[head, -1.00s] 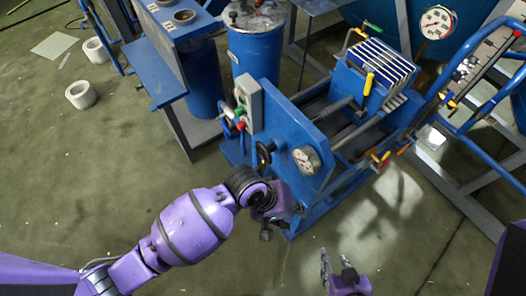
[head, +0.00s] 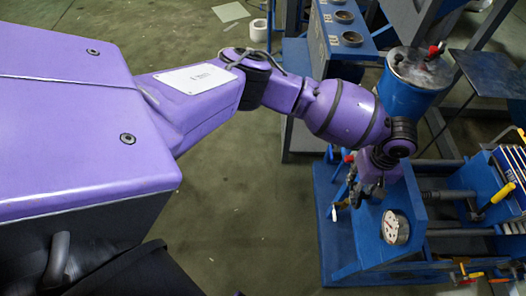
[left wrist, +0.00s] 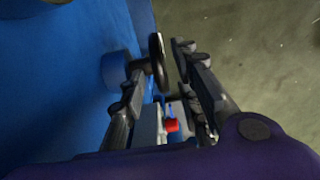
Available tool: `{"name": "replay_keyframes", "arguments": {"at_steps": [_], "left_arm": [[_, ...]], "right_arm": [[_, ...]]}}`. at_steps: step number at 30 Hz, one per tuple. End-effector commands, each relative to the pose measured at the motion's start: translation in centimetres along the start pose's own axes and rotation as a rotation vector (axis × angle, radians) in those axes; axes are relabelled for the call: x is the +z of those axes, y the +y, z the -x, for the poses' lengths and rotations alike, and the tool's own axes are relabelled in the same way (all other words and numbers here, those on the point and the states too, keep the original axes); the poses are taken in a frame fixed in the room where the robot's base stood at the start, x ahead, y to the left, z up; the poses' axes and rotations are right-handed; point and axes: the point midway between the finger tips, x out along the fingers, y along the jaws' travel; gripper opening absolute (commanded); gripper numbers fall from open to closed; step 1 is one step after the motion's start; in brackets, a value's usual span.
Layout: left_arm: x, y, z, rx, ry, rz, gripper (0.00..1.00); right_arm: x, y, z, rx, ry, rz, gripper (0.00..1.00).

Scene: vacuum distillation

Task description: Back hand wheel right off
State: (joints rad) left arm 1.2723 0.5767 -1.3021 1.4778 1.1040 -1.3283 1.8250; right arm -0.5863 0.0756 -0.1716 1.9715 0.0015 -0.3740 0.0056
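The black hand wheel (left wrist: 157,62) shows nearly edge-on in the left wrist view, on a round blue boss of the blue press panel (left wrist: 60,90). My left gripper (left wrist: 162,60) is open, with one finger on each side of the wheel; I cannot tell whether either finger touches it. In the head view my left gripper (head: 358,190) points down at the panel beside the pressure gauge (head: 396,227), and it hides the wheel there. My right gripper is not in view.
A red button (left wrist: 172,126) shows between the fingers in the wrist view. A blue cylindrical vessel (head: 414,85) stands behind the arm, and a blue bench (head: 325,55) with round holes is at the back. Open floor (head: 240,200) lies left of the press.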

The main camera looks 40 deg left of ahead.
Motion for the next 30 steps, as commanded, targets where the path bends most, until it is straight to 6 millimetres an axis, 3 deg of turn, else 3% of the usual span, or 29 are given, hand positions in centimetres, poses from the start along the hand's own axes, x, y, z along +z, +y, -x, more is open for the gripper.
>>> {"name": "replay_keyframes", "arguments": {"at_steps": [3,9,20,27,30], "left_arm": [[0.1,-0.1,-2.4,-0.004,-0.003,-0.001,0.30],[0.2,0.0,-4.7,-0.002,-0.003,-0.003,0.30],[0.1,0.0,-5.1,0.000,-0.001,-0.003,0.30],[0.1,0.0,-5.1,0.000,-0.001,-0.003,0.00],[0.1,0.0,-5.1,0.000,-0.001,-0.003,0.00]], "right_arm": [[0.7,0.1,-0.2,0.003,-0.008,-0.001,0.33],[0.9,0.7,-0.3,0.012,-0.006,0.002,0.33],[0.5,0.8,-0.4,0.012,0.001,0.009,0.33],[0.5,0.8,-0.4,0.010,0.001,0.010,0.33],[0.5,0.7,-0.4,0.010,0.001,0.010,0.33]]}}
